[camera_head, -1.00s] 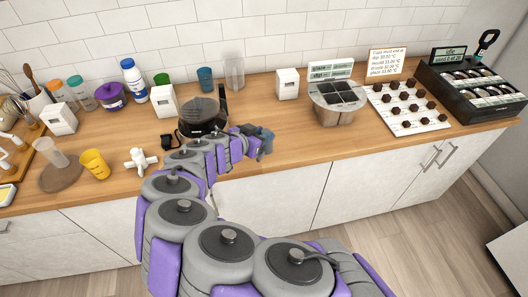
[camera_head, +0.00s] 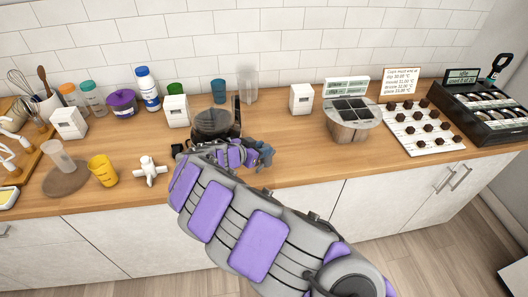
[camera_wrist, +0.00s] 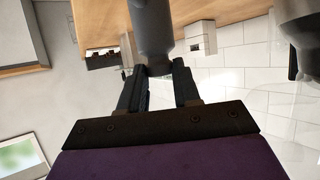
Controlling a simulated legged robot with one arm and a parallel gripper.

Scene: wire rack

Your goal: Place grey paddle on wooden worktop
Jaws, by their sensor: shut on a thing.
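My gripper (camera_wrist: 160,76) is shut on a dark grey, rounded shaft, which I take to be the grey paddle (camera_wrist: 153,28). The shaft runs up out of the wrist view between the two dark fingers, so its far end is hidden. In the head view my gripper (camera_head: 262,154) is over the wooden worktop (camera_head: 300,155), just right of a dark pot with a clear top (camera_head: 212,123). My arm covers part of the pot's base. I cannot tell whether the paddle touches the worktop.
A white box (camera_head: 301,98) and a divided metal container (camera_head: 352,118) stand to the right. A white valve-like piece (camera_head: 150,170) and a yellow cup (camera_head: 103,170) stand to the left. The worktop between my gripper and the metal container is bare.

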